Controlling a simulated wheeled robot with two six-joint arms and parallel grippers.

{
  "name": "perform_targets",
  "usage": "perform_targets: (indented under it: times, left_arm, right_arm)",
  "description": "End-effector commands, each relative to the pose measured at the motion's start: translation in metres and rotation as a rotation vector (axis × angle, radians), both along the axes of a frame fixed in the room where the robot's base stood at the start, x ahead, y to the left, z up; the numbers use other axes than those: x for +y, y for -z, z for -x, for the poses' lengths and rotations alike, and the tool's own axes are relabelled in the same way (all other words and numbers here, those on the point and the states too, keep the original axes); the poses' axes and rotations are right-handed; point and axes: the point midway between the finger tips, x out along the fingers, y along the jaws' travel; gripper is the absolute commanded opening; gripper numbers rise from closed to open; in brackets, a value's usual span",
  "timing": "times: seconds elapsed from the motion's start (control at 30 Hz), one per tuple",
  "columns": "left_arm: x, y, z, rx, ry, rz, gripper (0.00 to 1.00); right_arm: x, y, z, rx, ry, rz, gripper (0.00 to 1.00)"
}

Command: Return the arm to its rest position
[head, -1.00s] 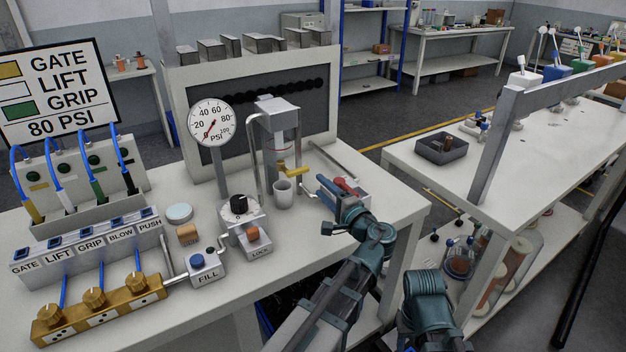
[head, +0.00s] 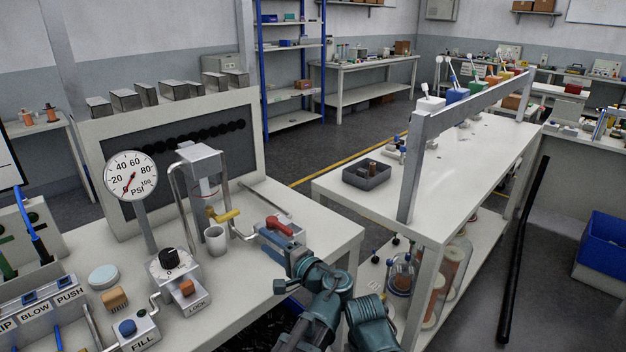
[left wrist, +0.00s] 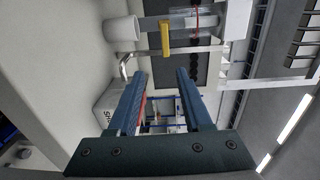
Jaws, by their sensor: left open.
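My left gripper (head: 270,243) is at the right end of the near bench, beside the red handle (head: 282,225). In the left wrist view its two blue fingers (left wrist: 162,85) stand apart, with nothing held between them. A bit of red shows just beyond the left finger there. The white cup (head: 215,239) stands upright left of the gripper, under the yellow lever (head: 226,215) of the dispenser. The cup (left wrist: 122,30) and yellow lever (left wrist: 165,40) also show beyond the fingertips in the left wrist view. My right gripper is not in view.
Left of the cup are the pressure gauge (head: 130,176), the black-knob box (head: 170,262) and the FILL box (head: 131,332). Across a gap on the right, another bench (head: 345,205) carries a grey tray (head: 366,177) and a metal frame (head: 412,165).

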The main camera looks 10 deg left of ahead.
Motion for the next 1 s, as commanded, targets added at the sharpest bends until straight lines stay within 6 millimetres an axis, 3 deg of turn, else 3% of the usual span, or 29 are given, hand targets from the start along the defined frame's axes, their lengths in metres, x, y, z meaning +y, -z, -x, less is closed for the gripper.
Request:
perform_targets:
  times: [0.07,0.27,0.4,0.5,0.73,1.0]
  left_arm:
    - [0.003,0.006,0.008,0.027,-0.02,0.076,0.5]
    - [-0.005,0.058,0.053,0.19,-0.124,0.453,0.5]
    - [-0.034,0.092,0.095,0.343,-0.198,0.736,0.5]
    - [-0.062,0.106,0.125,0.457,-0.242,0.912,0.5]
    - [-0.116,0.114,0.175,0.657,-0.296,1.184,0.5]
    - [-0.134,0.114,0.19,0.72,-0.308,1.262,0.5]
  right_arm:
    - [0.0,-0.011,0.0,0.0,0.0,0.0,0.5]
    - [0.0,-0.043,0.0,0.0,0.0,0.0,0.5]
    - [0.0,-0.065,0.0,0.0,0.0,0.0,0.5]
    - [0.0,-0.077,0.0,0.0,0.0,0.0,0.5]
    - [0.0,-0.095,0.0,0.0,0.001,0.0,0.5]
    - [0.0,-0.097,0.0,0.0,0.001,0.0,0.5]
